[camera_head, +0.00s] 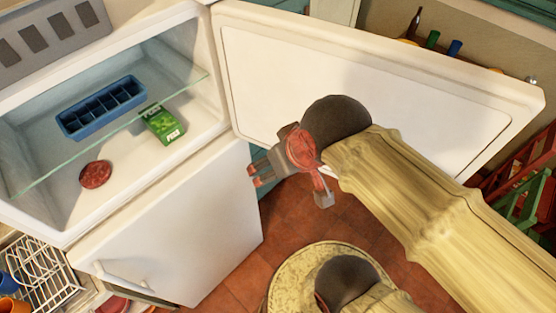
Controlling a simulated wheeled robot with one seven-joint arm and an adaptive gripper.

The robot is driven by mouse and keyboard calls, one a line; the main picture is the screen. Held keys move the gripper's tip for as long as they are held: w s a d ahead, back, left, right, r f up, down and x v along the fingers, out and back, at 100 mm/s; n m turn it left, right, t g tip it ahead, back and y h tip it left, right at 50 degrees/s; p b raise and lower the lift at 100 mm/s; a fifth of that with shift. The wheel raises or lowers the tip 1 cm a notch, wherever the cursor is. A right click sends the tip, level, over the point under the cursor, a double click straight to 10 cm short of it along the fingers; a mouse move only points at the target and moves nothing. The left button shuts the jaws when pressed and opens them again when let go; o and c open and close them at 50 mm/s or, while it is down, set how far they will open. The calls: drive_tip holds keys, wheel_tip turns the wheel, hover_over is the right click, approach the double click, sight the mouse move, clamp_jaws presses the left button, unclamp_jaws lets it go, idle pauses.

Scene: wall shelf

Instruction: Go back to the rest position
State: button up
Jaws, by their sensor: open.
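My gripper (288,188) is open and holds nothing that I can see. It hangs in the air in the middle of the view, right of the fridge's freezer compartment (205,95) and in front of the open upper door (350,75). My arm, in a tan sleeve, reaches in from the lower right. Inside the freezer compartment are a blue ice tray (100,108), a green box (163,125) and a round red patty (95,175).
The lower fridge door (180,230) is shut. A dish rack (40,275) stands at the lower left. Bottles (432,40) stand at the upper right, with red and green crates (525,185) below.

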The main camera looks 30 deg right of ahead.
drive_tip(key=shift+f, duration=0.1)
wheel_tip(320, 180, down, 18)
drive_tip(key=b, duration=1.8)
drive_tip(key=shift+r, duration=0.2)
drive_tip(key=shift+c, duration=0.4)
drive_tip(key=shift+c, duration=1.2)
